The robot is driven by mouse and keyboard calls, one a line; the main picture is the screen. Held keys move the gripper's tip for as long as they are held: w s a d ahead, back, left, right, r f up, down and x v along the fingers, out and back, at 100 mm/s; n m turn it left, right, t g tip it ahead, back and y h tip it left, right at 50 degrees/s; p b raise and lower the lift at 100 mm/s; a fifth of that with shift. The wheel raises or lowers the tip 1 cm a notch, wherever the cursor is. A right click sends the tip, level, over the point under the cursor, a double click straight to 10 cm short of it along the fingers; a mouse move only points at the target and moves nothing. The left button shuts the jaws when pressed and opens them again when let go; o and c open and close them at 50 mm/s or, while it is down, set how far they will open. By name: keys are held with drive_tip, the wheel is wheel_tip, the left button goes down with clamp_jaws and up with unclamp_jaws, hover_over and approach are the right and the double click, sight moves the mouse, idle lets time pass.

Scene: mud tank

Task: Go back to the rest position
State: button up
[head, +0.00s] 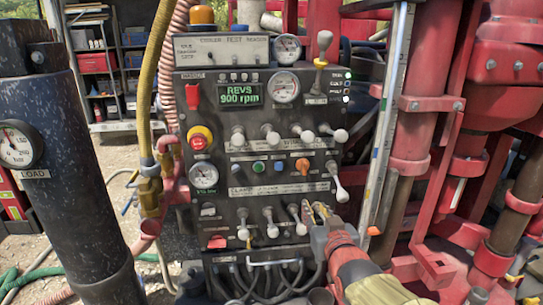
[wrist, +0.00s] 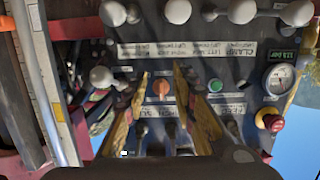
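My gripper (head: 316,210) is at the lower right of the dark control panel (head: 222,122), close in front of the lower row of levers. In the wrist view, my gripper (wrist: 158,74) shows two yellowish fingers spread apart, with nothing held between them. An orange knob (wrist: 161,88) on the panel shows in the gap behind the fingers. In the head view, a white-knobbed lever (head: 300,229) of the lower row is just left of the fingertips. I cannot tell whether a finger touches a lever.
A lever (head: 342,195) sticks out at the panel's right side. Red pipework (head: 425,120) stands close on the right. A dark cylinder (head: 68,170) with a load gauge stands at the left. Hoses (head: 265,280) hang below the panel. Open ground shows between cylinder and panel.

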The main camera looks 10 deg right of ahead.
drive_tip(key=s+f+g, duration=0.7)
drive_tip(key=s+f, duration=0.5)
drive_tip(key=s, duration=0.1)
drive_tip(key=s+g+b, duration=0.2)
drive_tip(key=s+g, duration=0.1)
drive_tip(key=s, duration=1.2)
drive_tip(key=shift+s+b, duration=0.3)
drive_tip(key=shift+b, duration=0.05)
